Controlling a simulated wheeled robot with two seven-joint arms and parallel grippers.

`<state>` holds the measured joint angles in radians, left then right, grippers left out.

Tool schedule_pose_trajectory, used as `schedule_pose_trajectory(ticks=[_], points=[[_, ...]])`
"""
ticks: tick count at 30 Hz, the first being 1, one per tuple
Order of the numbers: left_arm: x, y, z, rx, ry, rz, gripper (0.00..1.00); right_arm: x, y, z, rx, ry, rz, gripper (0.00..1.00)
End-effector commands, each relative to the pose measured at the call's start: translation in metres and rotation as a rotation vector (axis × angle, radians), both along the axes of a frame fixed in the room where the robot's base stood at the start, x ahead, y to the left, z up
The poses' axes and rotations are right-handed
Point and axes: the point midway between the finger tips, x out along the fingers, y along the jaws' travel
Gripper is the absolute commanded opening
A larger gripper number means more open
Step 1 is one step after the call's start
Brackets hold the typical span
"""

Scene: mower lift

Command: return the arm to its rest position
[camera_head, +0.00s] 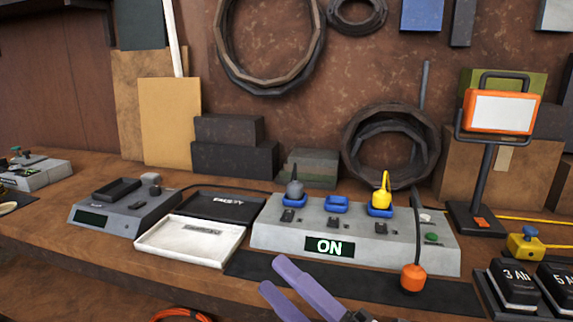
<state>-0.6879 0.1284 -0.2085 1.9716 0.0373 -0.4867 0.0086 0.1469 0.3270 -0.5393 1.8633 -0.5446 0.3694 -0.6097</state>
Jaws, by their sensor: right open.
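My right gripper (274,274) is at the bottom middle, its two purple fingers parted with nothing between them. It is in front of the grey control box (275,240), over the dark mat. The box has a display (330,247) reading ON. A grey oil-can-shaped piece (295,190) sits in the left blue holder and a yellow one (382,192) in the right blue holder. The middle blue holder (336,203) looks empty. My left gripper is out of view.
A white tray (190,262) and black tray (215,203) lie left of the box, beside a grey scale-like device (115,215). An orange-framed lamp (500,112) stands at right. Battery packs (515,285) and a yellow device (527,243) sit at the lower right.

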Motion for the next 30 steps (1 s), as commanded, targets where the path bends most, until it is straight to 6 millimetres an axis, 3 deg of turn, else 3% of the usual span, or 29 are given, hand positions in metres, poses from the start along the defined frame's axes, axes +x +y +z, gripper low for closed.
schedule_pose_trajectory(ticks=[1, 3, 7, 12, 15, 18, 21, 24, 30], points=[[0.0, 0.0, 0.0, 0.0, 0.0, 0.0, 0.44, 0.008, -0.019, -0.036, 0.099, 0.215, -0.056, 0.54], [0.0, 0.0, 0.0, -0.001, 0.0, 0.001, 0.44, 0.013, -0.046, -0.083, 0.226, 0.473, -0.129, 0.54], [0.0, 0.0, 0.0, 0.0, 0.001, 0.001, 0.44, -0.002, -0.087, -0.172, 0.434, 0.883, -0.258, 0.54], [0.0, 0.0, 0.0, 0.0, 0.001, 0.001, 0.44, -0.06, -0.128, -0.28, 0.68, 1.331, -0.437, 0.54], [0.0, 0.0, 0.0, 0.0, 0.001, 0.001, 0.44, -0.104, -0.143, -0.327, 0.802, 1.536, -0.537, 0.54], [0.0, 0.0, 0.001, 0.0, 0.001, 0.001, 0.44, -0.142, -0.153, -0.359, 0.894, 1.683, -0.617, 0.54], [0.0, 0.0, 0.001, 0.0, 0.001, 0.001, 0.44, -0.167, -0.158, -0.376, 0.953, 1.772, -0.67, 0.54], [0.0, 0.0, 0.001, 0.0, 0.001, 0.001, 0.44, -0.18, -0.16, -0.384, 0.98, 1.814, -0.697, 0.54], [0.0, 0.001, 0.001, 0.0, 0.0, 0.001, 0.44, -0.182, -0.161, -0.386, 0.984, 1.821, -0.7, 0.54]])
